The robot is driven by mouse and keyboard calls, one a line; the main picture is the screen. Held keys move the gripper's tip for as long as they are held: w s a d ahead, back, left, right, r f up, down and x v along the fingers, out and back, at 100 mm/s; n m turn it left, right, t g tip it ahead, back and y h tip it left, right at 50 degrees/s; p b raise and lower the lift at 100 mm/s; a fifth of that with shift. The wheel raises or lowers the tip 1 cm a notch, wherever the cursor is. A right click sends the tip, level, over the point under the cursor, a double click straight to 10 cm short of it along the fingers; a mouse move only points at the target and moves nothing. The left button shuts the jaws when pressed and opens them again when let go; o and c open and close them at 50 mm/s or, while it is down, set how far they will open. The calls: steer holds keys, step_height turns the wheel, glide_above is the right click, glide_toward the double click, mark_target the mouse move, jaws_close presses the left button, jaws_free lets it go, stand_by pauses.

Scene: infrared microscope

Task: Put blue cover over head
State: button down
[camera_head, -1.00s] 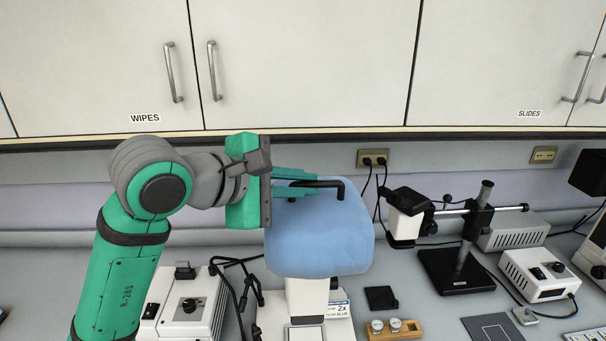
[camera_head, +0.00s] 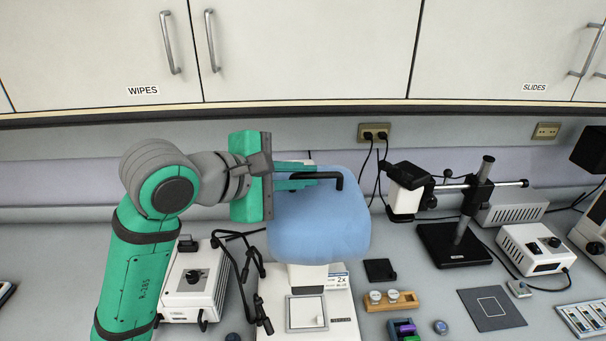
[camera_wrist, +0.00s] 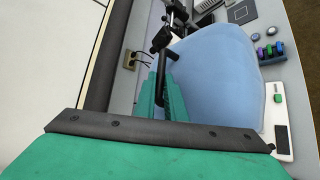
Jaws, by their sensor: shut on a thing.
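The blue cover (camera_head: 318,225) is a rounded, soft-looking hood with a black handle on top (camera_head: 338,181). It sits around the upper part of a white microscope (camera_head: 308,275), hiding its head; the pale stand and base show below. My gripper (camera_head: 318,178) reaches in from the left, with its green fingers shut on the black handle. In the wrist view the fingers (camera_wrist: 160,95) lie along the handle, and the blue cover (camera_wrist: 215,85) fills the middle right. Whether the cover rests on the head or hangs just around it cannot be told.
A white control box (camera_head: 195,283) with black cables stands left of the microscope. A wooden holder (camera_head: 390,300) and a black pad (camera_head: 380,270) lie to its right. A boom-stand microscope (camera_head: 455,240) stands further right. Cabinets (camera_head: 300,50) hang above.

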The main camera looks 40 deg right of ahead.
steer(key=c, duration=1.7)
jaws_free()
steer(key=shift+c, duration=0.2)
steer(key=v, duration=1.1)
steer(key=shift+d+f, duration=0.1)
